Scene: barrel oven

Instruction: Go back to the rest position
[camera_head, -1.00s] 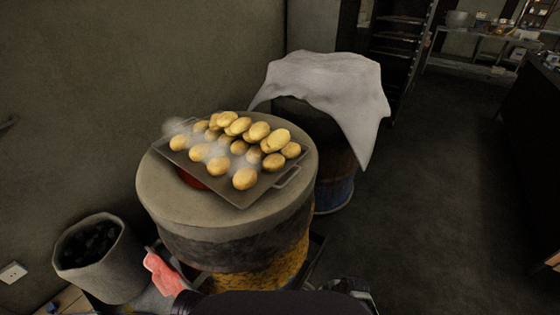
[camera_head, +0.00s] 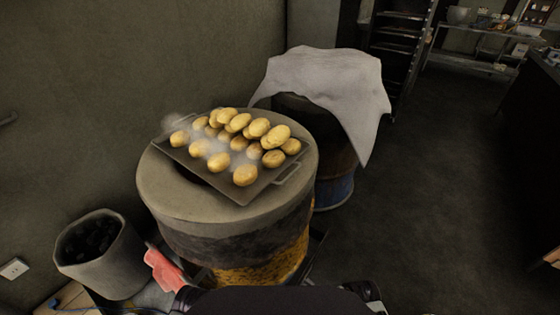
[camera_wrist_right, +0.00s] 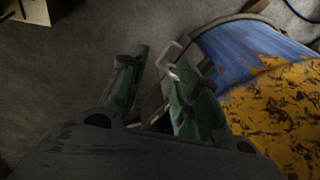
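In the wrist view my right gripper (camera_wrist_right: 160,85) has its green-padded fingers spread apart over the floor, beside the blue and yellow drum. A thin bent metal piece shows by the fingers; I cannot tell what it belongs to. In the head view a dark arm part of mine crosses the bottom edge. My left gripper cannot be made out there. The barrel oven (camera_head: 225,205) stands in the middle, and a metal tray (camera_head: 246,195) of golden potato-like pieces (camera_head: 245,175) lies across its top opening, with steam above.
A red cloth-like item (camera_head: 163,270) lies low by the oven's front left. A grey bin (camera_head: 105,262) of dark lumps stands at the left. A second drum (camera_head: 332,193) under a white cloth (camera_head: 320,80) stands behind. The floor (camera_head: 430,210) at the right is clear.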

